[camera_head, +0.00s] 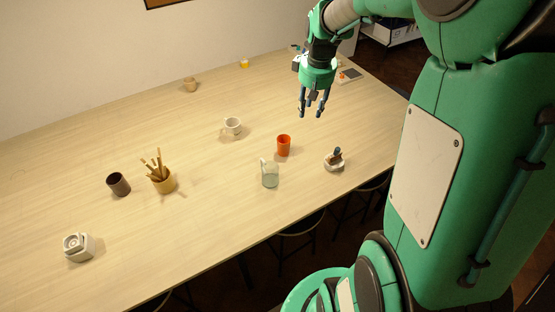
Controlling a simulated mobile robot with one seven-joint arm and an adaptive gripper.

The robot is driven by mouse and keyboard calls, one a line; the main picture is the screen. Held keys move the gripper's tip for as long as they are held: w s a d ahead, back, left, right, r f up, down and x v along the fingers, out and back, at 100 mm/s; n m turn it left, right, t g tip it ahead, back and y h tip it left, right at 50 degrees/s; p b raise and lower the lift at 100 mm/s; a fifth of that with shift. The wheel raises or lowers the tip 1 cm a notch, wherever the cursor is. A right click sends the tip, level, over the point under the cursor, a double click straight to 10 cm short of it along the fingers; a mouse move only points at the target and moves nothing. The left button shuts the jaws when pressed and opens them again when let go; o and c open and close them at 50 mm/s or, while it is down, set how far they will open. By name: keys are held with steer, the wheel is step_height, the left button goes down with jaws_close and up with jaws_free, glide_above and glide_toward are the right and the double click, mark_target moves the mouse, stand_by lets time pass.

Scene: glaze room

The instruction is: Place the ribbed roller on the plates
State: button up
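My gripper (312,112) hangs above the far right part of the table, pointing down. Its dark fingers are apart, with nothing visible between them. I cannot make out the ribbed roller for certain. A small dark upright piece (337,152) sits on a low whitish object (334,166) near the table's front edge, below and right of my gripper; both are too small to name surely. No stack of plates is clear to me. A pale, squarish object with a round top (78,247) stands at the front left.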

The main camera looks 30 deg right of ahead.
steer(key=s+a+r+t, duration=0.2)
steer(key=s+a+r, duration=0.4)
steer(key=s+a, duration=0.5)
steer(key=s+a+r+t, duration=0.1)
steer(key=s+a+r, duration=0.4)
steer(key=s+a, duration=0.6)
steer(key=a, duration=0.3)
steer(key=shift+s+a+r+t+y, duration=0.15)
steer(key=shift+s+r+t+y, duration=0.1)
steer(key=shift+r+t+y, duration=0.15)
step_height(320, 180, down, 15)
steer(key=b, duration=1.5)
